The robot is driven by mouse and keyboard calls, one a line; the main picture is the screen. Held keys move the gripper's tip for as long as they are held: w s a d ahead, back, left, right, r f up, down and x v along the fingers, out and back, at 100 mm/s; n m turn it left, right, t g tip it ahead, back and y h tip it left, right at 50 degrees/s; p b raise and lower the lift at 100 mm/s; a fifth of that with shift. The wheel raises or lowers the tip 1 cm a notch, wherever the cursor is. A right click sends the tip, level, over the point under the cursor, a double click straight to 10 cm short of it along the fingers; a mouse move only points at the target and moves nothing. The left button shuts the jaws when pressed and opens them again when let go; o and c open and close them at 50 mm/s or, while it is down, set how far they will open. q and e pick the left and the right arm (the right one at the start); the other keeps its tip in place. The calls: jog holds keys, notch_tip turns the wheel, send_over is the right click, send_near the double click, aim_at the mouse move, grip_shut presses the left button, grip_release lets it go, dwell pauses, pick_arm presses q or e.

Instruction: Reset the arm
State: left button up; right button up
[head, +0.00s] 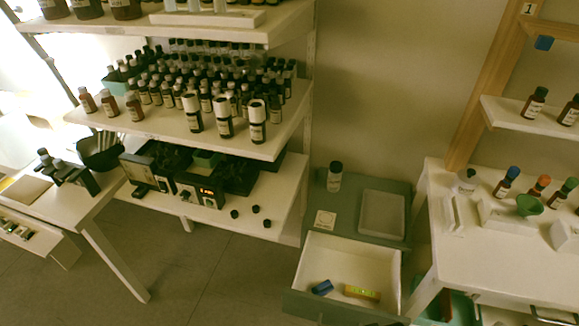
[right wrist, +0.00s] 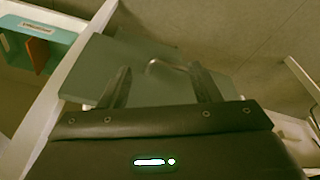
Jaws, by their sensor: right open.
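My right gripper (right wrist: 160,69) shows in the right wrist view, its two dark fingers spread apart with nothing held between them. A curved metal handle (right wrist: 166,64) on a grey-green panel (right wrist: 140,58) shows between and beyond the fingertips; I cannot tell how far off it is. In the head view a grey-green cabinet (head: 345,197) has its white-lined drawer (head: 335,258) pulled open. A blue object (head: 322,287) and a yellow-green object (head: 362,293) lie in the drawer. Neither gripper can be made out in the head view.
A shelf (head: 180,128) with rows of bottles stands at the left. A white table (head: 500,255) with bottles and a green funnel (head: 529,205) stands at the right. A bottle (head: 335,176) and a tray (head: 382,214) sit on the cabinet. Floor (head: 215,275) is clear left of the drawer.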

jog(key=s+f+b, duration=0.1)
jog(key=s+f, duration=0.2)
jog(key=f, duration=0.4)
jog(key=s+d+f+g+b, duration=0.1)
jog(key=s+f, duration=0.3)
jog(key=f, duration=0.4)
jog(key=s+f+b, duration=0.1)
jog(key=s+f, duration=0.2)
jog(key=f, duration=0.4)
jog(key=s+d+f+b, duration=0.1)
jog(key=s+d+f, duration=0.2)
jog(key=s+f, duration=0.7)
jog(key=s, duration=0.2)
jog(key=shift+s+f+g+b, duration=0.25)
jog(key=shift+s+g+b, duration=0.05)
jog(key=shift+g+b, duration=0.1)
jog(key=shift+c, duration=0.2)
